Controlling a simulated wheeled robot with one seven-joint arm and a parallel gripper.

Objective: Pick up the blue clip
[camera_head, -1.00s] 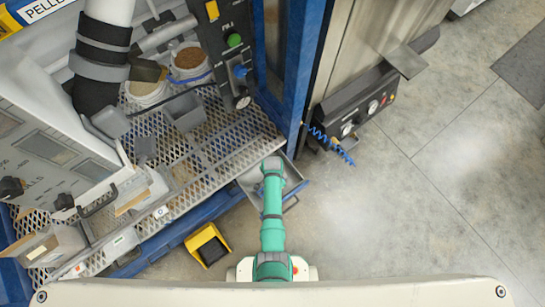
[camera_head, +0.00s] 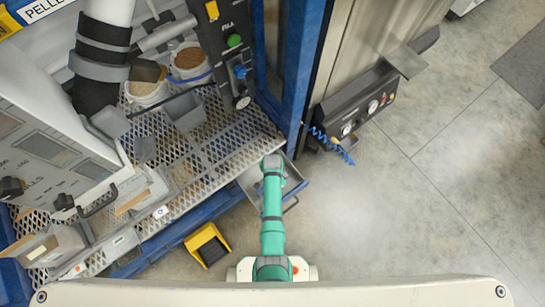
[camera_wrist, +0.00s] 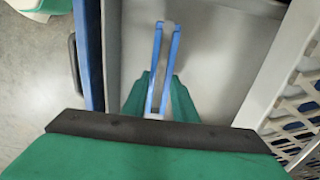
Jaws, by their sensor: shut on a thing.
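The blue clip (camera_wrist: 172,57) shows in the wrist view as two long blue arms that meet at a grey end at the top. My gripper (camera_wrist: 160,93) has its green fingers on either side of the clip's lower part and is shut on it. A grey tray or drawer bottom (camera_wrist: 218,65) lies behind the clip. I cannot tell whether the clip touches it. In the head view my green arm (camera_head: 273,215) reaches over the grey tray (camera_head: 252,184) at the platform's front edge, and it hides the gripper and clip.
The perforated metal platform (camera_head: 232,150) lies left of and beyond the tray. Two buckets of pellets (camera_head: 190,64) and a black control panel (camera_head: 225,45) stand at the back. A yellow bin (camera_head: 207,244) is on the floor at left. Open floor (camera_head: 420,220) lies to the right.

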